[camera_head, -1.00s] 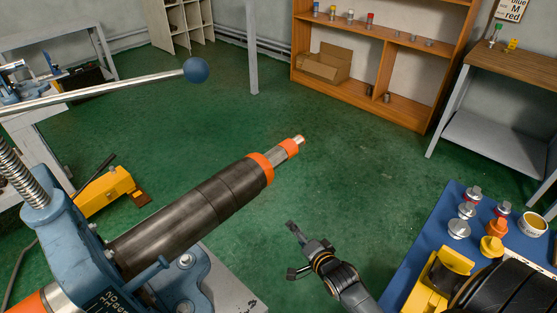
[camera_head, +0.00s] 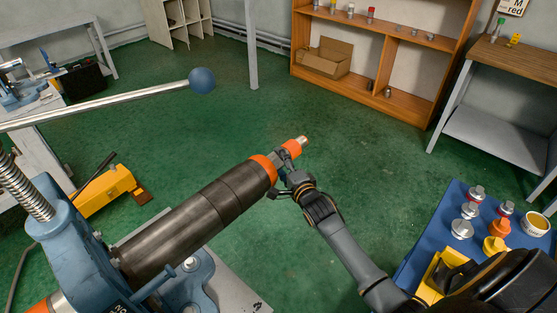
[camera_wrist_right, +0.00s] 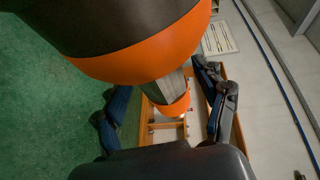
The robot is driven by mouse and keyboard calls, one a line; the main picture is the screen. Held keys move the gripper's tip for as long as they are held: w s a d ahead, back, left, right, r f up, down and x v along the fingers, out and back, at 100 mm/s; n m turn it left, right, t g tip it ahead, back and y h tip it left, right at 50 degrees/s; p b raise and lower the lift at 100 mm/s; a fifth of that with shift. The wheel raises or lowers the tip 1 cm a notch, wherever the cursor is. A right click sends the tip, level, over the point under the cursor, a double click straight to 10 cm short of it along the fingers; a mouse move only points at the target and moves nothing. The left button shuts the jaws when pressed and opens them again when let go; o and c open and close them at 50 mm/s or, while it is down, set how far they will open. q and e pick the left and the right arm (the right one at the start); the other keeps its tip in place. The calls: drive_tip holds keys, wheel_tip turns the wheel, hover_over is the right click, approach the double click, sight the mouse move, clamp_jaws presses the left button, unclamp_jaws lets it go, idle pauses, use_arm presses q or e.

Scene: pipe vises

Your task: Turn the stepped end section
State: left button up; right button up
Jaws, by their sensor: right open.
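A dark pipe (camera_head: 195,220) is clamped in a blue vise (camera_head: 75,235) at the lower left and points up to the right. Its stepped end section has an orange band (camera_head: 263,165), a narrower metal part and a smaller orange ring with a bright tip (camera_head: 301,141). My right gripper (camera_head: 281,175) is at this end section. In the right wrist view, the metal step (camera_wrist_right: 168,88) and small orange ring (camera_wrist_right: 175,108) lie between the open fingers, with gaps on both sides. Contact is not visible. My left gripper is not in view.
A long lever with a blue ball (camera_head: 202,80) spans the upper left. A yellow tool (camera_head: 105,192) lies on the floor. A blue-topped table (camera_head: 425,250) with several fittings is at right. An orange shelf (camera_head: 440,85) stands behind. Green floor is clear between.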

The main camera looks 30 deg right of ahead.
drive_tip(key=shift+w+f, duration=0.15)
drive_tip(key=shift+w, duration=0.9)
